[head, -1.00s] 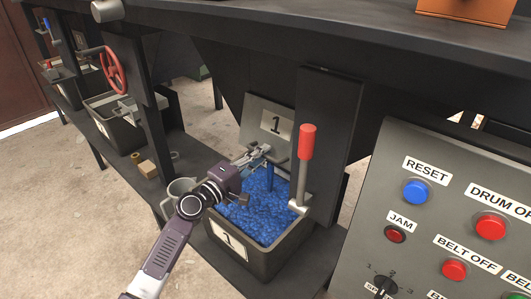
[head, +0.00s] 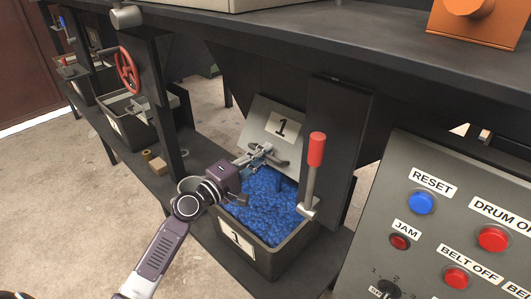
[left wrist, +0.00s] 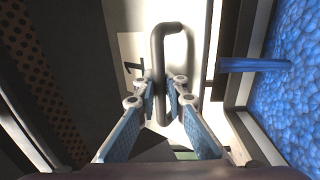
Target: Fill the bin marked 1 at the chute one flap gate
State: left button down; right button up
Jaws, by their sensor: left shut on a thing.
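The grey flap gate marked 1 (head: 268,122) sits above the bin and leans outward. Its bar handle (left wrist: 157,85) runs between my left gripper's fingers in the left wrist view. My left gripper (head: 264,156) is shut on that handle; it also shows in the left wrist view (left wrist: 163,98). The dark bin with a 1 label (head: 275,262) stands below, with blue granules (head: 265,205) heaped close to its rim. A narrow blue strip (left wrist: 250,66) runs between flap and bin in the left wrist view, perhaps falling granules. My right gripper is out of view.
A red-handled lever (head: 315,150) stands just right of the flap. A control panel (head: 440,235) with red and blue buttons fills the lower right. A grey mug, a red handwheel (head: 127,68) and another bin (head: 125,118) are at the left.

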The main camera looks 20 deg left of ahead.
pick_arm(q)
jog(key=shift+s+f, duration=0.1)
jog(key=shift+f, duration=0.25)
jog(key=c, duration=2.2)
grip_release()
jog(key=shift+o, duration=0.9)
jog(key=shift+r, duration=0.2)
jog(key=v, duration=1.2)
